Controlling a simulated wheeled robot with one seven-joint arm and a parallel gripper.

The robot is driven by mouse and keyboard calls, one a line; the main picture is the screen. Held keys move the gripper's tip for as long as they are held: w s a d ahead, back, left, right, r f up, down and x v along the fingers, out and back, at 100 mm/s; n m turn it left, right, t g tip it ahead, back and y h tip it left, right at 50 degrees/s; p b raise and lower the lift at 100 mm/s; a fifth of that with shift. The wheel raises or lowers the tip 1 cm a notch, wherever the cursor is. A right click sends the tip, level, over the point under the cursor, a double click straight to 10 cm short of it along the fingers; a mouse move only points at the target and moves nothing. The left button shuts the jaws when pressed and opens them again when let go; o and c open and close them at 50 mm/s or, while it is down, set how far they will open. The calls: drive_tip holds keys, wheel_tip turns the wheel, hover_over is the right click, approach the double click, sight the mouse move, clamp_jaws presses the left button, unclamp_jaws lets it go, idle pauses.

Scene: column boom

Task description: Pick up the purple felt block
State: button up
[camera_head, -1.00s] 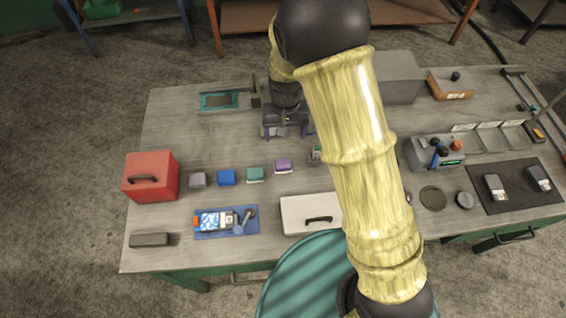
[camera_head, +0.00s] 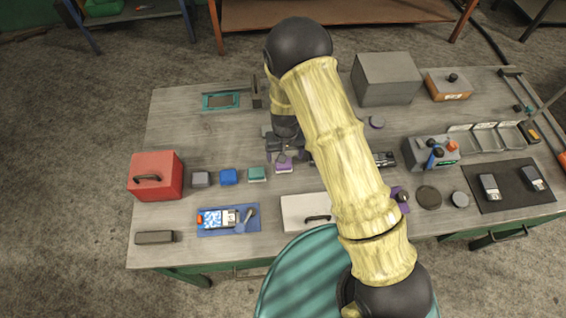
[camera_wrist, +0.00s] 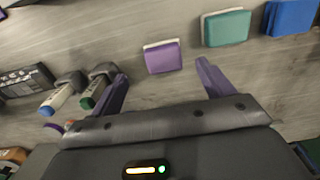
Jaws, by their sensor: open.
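The purple felt block (camera_head: 284,168) lies on the grey workbench (camera_head: 190,125), at the right end of a row with a teal block (camera_head: 257,174), a blue block (camera_head: 228,177) and a grey block (camera_head: 201,179). In the wrist view the purple block (camera_wrist: 163,57) shows a pale underside edge and lies ahead of my fingers, between their lines. My gripper (camera_wrist: 162,72) is open and empty, its two purple fingers spread wider than the block. In the head view my gripper (camera_head: 284,153) is just behind the block and partly overlaps it. The exact height gap cannot be told.
In the wrist view, a blue-ended marker (camera_wrist: 58,99) and a green-ended marker (camera_wrist: 92,98) lie close to my left finger. A red box (camera_head: 156,176), a blue mat (camera_head: 240,230) and a white lidded case (camera_head: 300,207) stand around the row. My arm hides part of the bench.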

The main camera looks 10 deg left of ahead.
drive_tip(key=shift+f, duration=0.65)
drive_tip(key=shift+f+p, duration=0.4)
drive_tip(key=shift+p, duration=0.15)
drive_tip(key=shift+a+f+p, duration=0.15)
drive_tip(key=shift+f+p, duration=0.4)
drive_tip(key=shift+f, duration=0.55)
drive_tip(key=shift+a+f+p, duration=0.1)
drive_tip(key=shift+f+p, duration=0.4)
drive_tip(key=shift+f, duration=0.6)
drive_tip(key=c, duration=1.1)
